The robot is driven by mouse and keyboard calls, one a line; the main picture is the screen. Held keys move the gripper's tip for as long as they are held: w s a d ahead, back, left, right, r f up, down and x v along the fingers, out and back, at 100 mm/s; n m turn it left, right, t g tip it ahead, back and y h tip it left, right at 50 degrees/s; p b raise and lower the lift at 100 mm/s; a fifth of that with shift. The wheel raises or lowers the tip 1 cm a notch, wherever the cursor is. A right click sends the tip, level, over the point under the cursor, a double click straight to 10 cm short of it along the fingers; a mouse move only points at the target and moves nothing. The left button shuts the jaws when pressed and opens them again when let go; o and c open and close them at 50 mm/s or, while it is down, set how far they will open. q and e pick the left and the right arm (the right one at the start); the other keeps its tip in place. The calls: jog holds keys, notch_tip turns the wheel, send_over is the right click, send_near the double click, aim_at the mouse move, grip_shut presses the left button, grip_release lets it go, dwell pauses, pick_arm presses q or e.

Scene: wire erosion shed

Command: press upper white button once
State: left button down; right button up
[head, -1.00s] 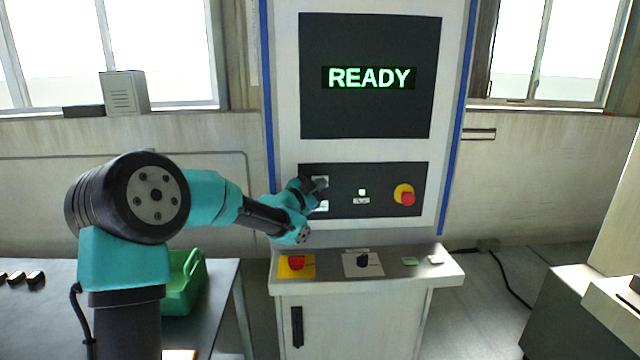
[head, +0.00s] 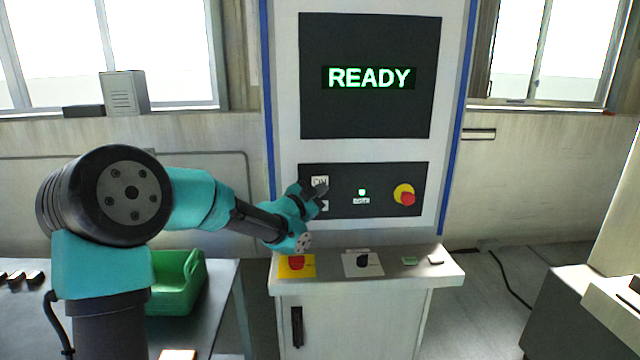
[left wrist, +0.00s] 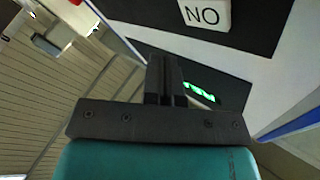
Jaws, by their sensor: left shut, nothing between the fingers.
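The upper white button (head: 320,181) is a white square marked ON, at the left of the dark control panel (head: 380,203) under the screen. It also shows at the top of the left wrist view (left wrist: 205,14), with its letters upside down. A second white piece (head: 325,206) below it is mostly hidden by my gripper. My left gripper (head: 323,190) is shut and empty, in front of the panel, overlapping the lower right of the upper button. In the left wrist view the shut fingers (left wrist: 165,62) appear apart from the button. My right gripper is not in view.
The screen (head: 369,78) reads READY. The ledge below (head: 335,284) carries a red button and a black knob. A green bin (head: 178,285) stands on the left table.

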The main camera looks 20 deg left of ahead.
pick_arm(q)
jog(key=shift+s+d, duration=0.45)
jog(key=shift+s, duration=0.35)
jog(key=shift+f, duration=0.1)
